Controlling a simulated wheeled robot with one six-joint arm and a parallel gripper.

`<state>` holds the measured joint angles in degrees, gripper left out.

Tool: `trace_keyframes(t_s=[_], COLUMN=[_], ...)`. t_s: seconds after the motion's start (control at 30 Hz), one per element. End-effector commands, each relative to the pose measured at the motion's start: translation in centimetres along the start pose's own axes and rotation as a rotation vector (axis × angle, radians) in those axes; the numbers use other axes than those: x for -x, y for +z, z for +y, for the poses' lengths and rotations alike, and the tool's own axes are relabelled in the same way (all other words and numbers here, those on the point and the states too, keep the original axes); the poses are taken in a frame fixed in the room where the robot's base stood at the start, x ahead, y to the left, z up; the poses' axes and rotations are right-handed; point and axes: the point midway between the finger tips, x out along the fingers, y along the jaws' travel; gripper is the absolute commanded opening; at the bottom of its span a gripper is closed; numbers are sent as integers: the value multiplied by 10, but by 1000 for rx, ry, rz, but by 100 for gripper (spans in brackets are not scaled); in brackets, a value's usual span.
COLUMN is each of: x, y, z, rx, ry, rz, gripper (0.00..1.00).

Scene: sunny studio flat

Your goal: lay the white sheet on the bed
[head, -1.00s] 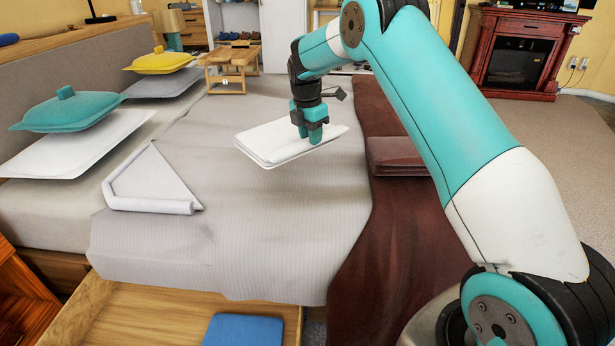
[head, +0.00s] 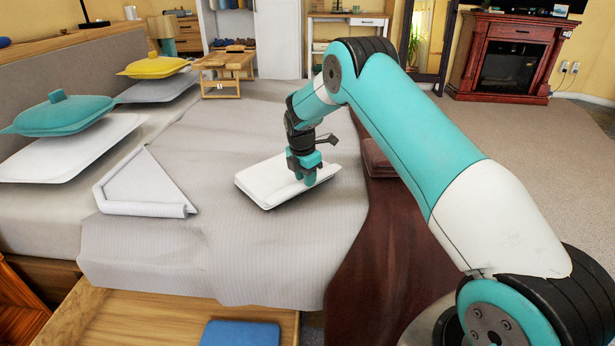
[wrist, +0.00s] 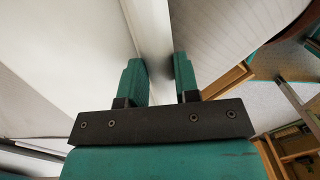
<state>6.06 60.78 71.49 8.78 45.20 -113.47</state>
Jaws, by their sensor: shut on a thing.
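The folded white sheet (head: 270,184) is a flat rectangular bundle over the middle of the bed's grey cover (head: 225,245). My gripper (head: 308,176) points down at its right end and is shut on its edge. In the wrist view the gripper (wrist: 162,80) has the sheet's pale edge between its two teal fingers, and the sheet (wrist: 80,60) fills the left side. The sheet looks level and very close to the cover; I cannot tell whether it touches it.
A white folded triangular cloth (head: 150,190) lies left of the sheet. A small wooden tray table (head: 226,62) stands at the back. A dark red throw (head: 375,240) hangs at right. A drawer (head: 130,318) is open in front.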

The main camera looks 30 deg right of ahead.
Motion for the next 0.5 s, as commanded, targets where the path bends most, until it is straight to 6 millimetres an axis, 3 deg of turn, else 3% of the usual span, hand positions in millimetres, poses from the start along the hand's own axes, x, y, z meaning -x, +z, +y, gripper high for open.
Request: trace_keyframes(t_s=[0.1, 0.13, 0.23, 0.5], x=[1, 0, 0, 1], y=[0, 0, 0, 0], z=[1, 0, 0, 0], rx=[0, 0, 0, 0], ry=[3, -1, 0, 0], rz=[-1, 0, 0, 0], gripper=[0, 34, 55, 55])
